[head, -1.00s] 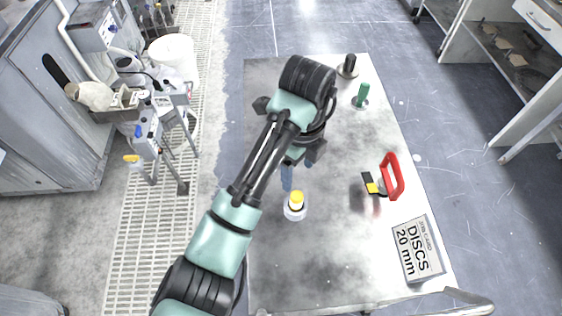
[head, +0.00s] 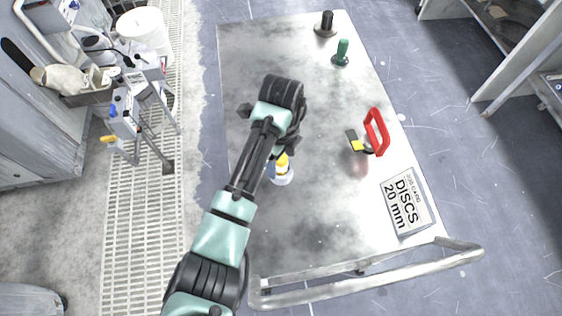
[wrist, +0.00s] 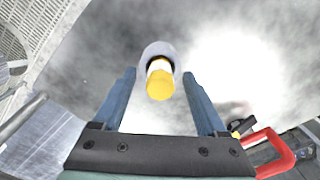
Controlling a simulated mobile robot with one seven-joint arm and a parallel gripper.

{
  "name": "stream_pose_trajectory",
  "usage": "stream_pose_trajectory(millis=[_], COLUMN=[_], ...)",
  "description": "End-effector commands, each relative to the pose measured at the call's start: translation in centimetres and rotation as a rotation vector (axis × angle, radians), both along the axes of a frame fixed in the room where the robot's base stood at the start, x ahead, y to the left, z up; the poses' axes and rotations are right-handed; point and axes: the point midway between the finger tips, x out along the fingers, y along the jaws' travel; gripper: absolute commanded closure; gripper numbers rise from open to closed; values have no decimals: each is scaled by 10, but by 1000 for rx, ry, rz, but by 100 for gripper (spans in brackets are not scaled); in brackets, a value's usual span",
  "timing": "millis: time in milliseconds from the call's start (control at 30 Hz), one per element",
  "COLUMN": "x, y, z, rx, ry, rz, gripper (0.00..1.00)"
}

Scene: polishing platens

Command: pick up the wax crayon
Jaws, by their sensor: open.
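The wax crayon appears to be the yellow-tipped stick with a white body (head: 282,161), upright in a pale round holder (head: 283,178) on the metal table. In the wrist view the crayon (wrist: 160,80) points toward the camera, with its holder (wrist: 158,48) behind it. My gripper (wrist: 158,77) is open, with one blue finger on each side of the crayon in that view. I see no contact; the depth between fingertips and crayon is hard to judge. In the head view my arm partly hides the gripper (head: 271,168), close beside the crayon.
On the table (head: 310,230) stand a green-handled piece (head: 342,50), a black one (head: 326,22), a red handle (head: 377,132) beside a black-and-yellow item (head: 355,141), and a discs box (head: 406,201). A rail (head: 370,285) runs along the near edge. The table's near middle is bare.

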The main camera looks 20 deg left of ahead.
Motion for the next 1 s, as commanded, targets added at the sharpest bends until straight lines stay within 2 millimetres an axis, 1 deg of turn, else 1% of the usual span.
stream_pose_trajectory(millis=[200, 467, 600, 633, 900, 1000], x=[0, 0, 0, 0, 0, 1], y=[0, 0, 0, 0, 0, 0], z=[-1, -1, -1, -1, 0, 5], rx=[0, 0, 0, 0, 0, 0], ry=[0, 0, 0, 0, -1, -3], rz=[0, 0, 0, 0, 0, 0], gripper=[25, 72, 97, 100, 100, 100])
